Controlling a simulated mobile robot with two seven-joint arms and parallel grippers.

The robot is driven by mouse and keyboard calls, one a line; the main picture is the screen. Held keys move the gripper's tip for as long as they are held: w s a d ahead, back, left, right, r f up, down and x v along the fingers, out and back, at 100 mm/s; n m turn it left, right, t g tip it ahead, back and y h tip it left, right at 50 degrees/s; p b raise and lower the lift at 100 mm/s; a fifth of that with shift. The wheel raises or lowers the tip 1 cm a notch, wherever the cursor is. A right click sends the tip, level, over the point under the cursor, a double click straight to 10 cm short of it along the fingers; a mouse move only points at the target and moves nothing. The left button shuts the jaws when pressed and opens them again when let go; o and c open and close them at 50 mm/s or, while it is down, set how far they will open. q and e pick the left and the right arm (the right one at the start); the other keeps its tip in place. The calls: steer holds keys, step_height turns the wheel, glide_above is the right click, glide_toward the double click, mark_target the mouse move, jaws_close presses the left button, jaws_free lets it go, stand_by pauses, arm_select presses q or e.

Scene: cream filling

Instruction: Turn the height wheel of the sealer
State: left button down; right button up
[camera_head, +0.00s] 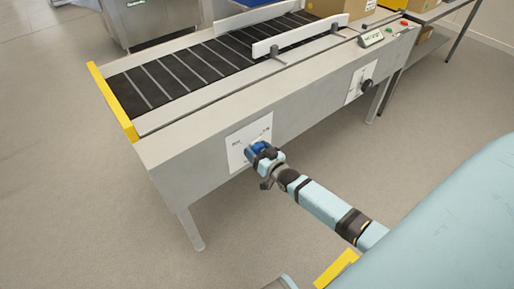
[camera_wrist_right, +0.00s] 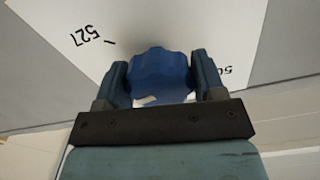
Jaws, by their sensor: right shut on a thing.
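The sealer (camera_head: 205,110) is a long grey machine with a slatted dark conveyor belt. A blue height wheel (camera_head: 257,148) sits on a white scale plate (camera_head: 238,154) on its front side. My right gripper (camera_head: 266,156) is at this wheel. In the right wrist view the blue wheel (camera_wrist_right: 160,75) lies between the two fingers of my right gripper (camera_wrist_right: 163,82), which is shut on it. The scale plate shows the number 527 and part of another number. The fingers hide the wheel's sides. My left gripper is not in view.
A black knob (camera_head: 367,85) on a second white plate is farther right on the sealer's front. White guide rails (camera_head: 295,38) stand over the belt. A small control panel (camera_head: 372,38) and a cardboard box (camera_head: 340,8) are at the back. The floor in front is clear.

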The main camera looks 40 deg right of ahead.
steer(key=shift+m+p, duration=0.3)
steer(key=shift+m, duration=1.6)
steer(key=m, duration=0.3)
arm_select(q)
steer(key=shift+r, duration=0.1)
arm_select(e)
steer(key=shift+m, duration=1.8)
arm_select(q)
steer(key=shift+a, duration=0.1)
arm_select(e)
steer(key=o, duration=0.9)
steer(key=shift+o, duration=0.2)
steer(key=shift+s, duration=0.1)
